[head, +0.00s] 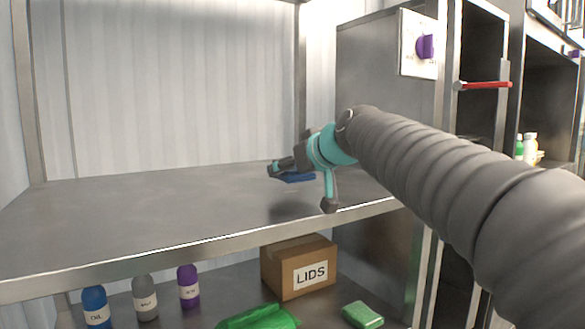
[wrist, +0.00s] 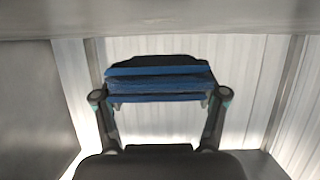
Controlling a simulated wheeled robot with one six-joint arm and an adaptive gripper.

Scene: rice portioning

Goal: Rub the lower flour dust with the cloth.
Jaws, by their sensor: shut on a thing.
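My gripper (head: 284,168) is shut on a blue cloth (head: 298,178) and holds it over the steel counter (head: 150,210), near its right part. The cloth also shows in the wrist view (wrist: 160,86), folded in layers between the two fingers. A dark shadow lies on the counter below it. I cannot tell from these views whether the cloth touches the counter. I cannot make out any flour dust in either view.
Below the counter stand several bottles, such as a purple one (head: 188,287), and a LIDS box (head: 298,267). A green sponge-like block (head: 362,315) and a green object (head: 258,318) lie nearby. A cabinet with a red handle (head: 484,85) is at right. The counter's left is clear.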

